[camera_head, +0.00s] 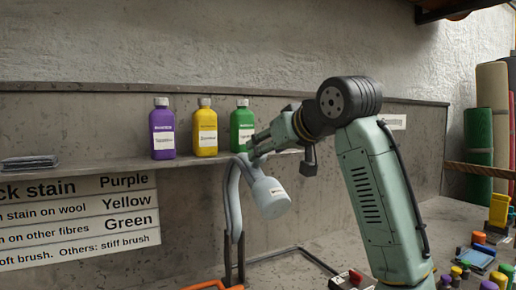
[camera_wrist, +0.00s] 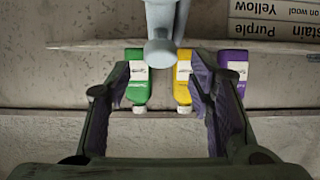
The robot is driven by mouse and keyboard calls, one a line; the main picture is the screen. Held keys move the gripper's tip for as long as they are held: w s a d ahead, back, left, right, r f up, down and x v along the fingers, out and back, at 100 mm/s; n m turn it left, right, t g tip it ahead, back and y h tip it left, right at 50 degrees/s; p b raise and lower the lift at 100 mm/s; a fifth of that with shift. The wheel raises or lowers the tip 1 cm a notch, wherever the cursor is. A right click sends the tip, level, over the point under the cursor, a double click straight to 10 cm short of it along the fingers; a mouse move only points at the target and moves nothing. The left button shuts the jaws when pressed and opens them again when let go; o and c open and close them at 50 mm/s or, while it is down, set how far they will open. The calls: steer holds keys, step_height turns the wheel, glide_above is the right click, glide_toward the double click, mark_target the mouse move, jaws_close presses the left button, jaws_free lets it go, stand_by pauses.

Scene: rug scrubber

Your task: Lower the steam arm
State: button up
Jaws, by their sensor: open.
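The steam arm (camera_head: 233,195) is a pale grey-blue curved tube with a wide round head (camera_head: 270,197), standing up in front of the shelf. In the wrist view, which is upside down, part of the steam arm (camera_wrist: 160,20) comes in from the top centre and ends in a rounded knob between the fingertips. My gripper (camera_head: 258,146) is at the top of the steam arm, in front of the green bottle. In the wrist view my gripper (camera_wrist: 160,75) has its two dark fingers wide apart, one each side of the knob. I cannot tell whether either finger touches it.
Purple (camera_head: 162,130), yellow (camera_head: 205,130) and green (camera_head: 242,127) bottles stand on the wall shelf (camera_head: 110,166) close behind my gripper. A stain sign (camera_head: 80,220) hangs below. Coloured-capped items (camera_head: 478,258) crowd the bench at right. Rolled rugs (camera_head: 479,150) stand behind them.

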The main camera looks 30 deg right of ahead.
steer(key=p+x, duration=0.1)
steer(key=x, duration=0.4)
jaws_close()
stand_by(0.6)
